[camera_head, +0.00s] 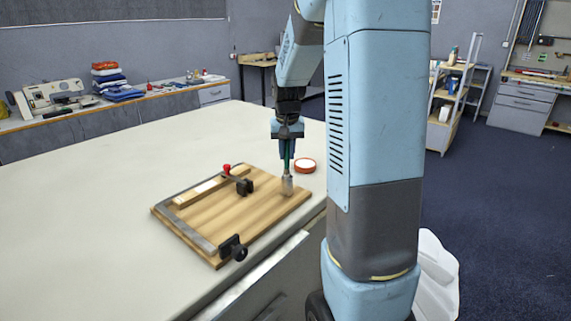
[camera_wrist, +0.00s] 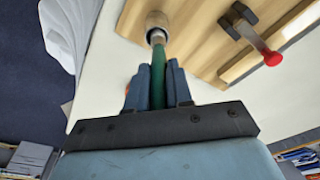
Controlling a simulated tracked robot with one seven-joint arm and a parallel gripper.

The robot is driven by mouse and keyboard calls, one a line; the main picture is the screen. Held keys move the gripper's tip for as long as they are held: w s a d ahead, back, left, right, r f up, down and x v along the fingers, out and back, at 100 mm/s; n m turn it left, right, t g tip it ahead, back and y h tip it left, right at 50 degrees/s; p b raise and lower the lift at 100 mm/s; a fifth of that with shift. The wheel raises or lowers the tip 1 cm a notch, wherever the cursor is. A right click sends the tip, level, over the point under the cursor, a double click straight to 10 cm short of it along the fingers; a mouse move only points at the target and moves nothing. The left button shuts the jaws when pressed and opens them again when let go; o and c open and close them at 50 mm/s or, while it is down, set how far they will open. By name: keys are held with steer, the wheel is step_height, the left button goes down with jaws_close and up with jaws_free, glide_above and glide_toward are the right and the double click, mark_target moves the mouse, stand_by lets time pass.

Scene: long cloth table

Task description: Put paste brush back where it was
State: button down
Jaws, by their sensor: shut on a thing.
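The paste brush has a green handle (camera_wrist: 159,75) and a pale ferrule or bristle end (camera_head: 287,185). My gripper (camera_head: 288,150) is shut on the green handle and holds the brush upright, bristle end down. In the head view the brush's lower end is at the right part of a wooden board (camera_head: 232,208); I cannot tell whether it touches the board. The wrist view shows the gripper fingers (camera_wrist: 158,88) on both sides of the handle, with the brush end (camera_wrist: 157,22) over or at the board's edge.
On the board are a metal straightedge (camera_head: 188,228), a wooden strip, a red-knobbed clamp (camera_head: 242,184) and a black clamp (camera_head: 233,248). A round reddish-rimmed jar or lid (camera_head: 305,165) stands on the cloth table (camera_head: 120,185) just behind the brush. The table's left side is clear.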

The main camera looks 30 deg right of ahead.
mark_target(287, 168)
steer(key=shift+s+f, duration=0.1)
steer(key=shift+f, duration=1.75)
steer(key=shift+f, duration=0.25)
steer(key=c, duration=1)
jaws_free()
step_height(287, 168, up, 12)
steer(key=s+r, duration=0.1)
steer(key=s, duration=0.1)
steer(key=shift+s+a+r+n+t+y, duration=0.15)
steer(key=shift+s+a+r+n+t, duration=0.5)
steer(key=shift+s+a, duration=2.55)
steer(key=shift+s+a+r+n+t+y, duration=0.1)
steer(key=shift+s+a+r+n+t, duration=0.65)
steer(key=shift+s, duration=4.3)
steer(key=shift+s+a+r+n+t+y, duration=0.2)
steer(key=shift+s+a+n+t, duration=0.55)
steer(key=shift+s+a, duration=2.75)
